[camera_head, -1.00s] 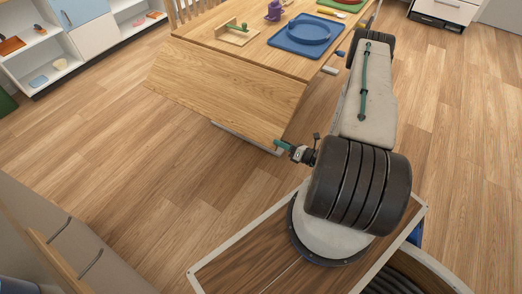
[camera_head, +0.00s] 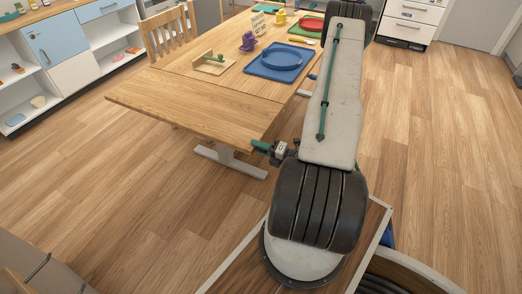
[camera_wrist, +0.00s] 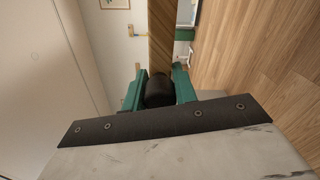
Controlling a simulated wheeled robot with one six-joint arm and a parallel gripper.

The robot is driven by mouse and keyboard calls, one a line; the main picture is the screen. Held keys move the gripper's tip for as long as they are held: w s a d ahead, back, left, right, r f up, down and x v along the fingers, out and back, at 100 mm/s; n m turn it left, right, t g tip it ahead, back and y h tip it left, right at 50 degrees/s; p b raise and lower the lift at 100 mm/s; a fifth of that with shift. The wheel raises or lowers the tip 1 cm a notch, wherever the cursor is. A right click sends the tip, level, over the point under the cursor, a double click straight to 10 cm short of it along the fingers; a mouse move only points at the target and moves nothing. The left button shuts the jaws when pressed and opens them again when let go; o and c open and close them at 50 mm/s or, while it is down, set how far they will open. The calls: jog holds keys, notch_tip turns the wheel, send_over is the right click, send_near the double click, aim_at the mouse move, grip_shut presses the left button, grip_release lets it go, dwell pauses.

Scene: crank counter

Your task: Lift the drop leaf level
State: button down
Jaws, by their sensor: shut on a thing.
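The drop leaf (camera_head: 185,105) is the light wooden panel at the near end of the table (camera_head: 222,82). It stands out from the table top and looks level or close to it, with a thin seam between them. My gripper (camera_head: 261,147) is at the leaf's near right corner, shut on its edge. In the wrist view the green fingers of my gripper (camera_wrist: 158,85) stand on either side of the wooden leaf (camera_wrist: 163,40), seen as a narrow strip. The exact contact is partly hidden by the dark part between the fingers.
A chair (camera_head: 172,30) is at the far left side. The floor left of the leaf is clear.

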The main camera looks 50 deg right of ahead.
jog(key=shift+d+r, duration=0.1)
jog(key=shift+d, duration=0.05)
jog(key=c, duration=1.1)
grip_release()
jog(key=shift+c, duration=0.2)
jog(key=v, duration=0.8)
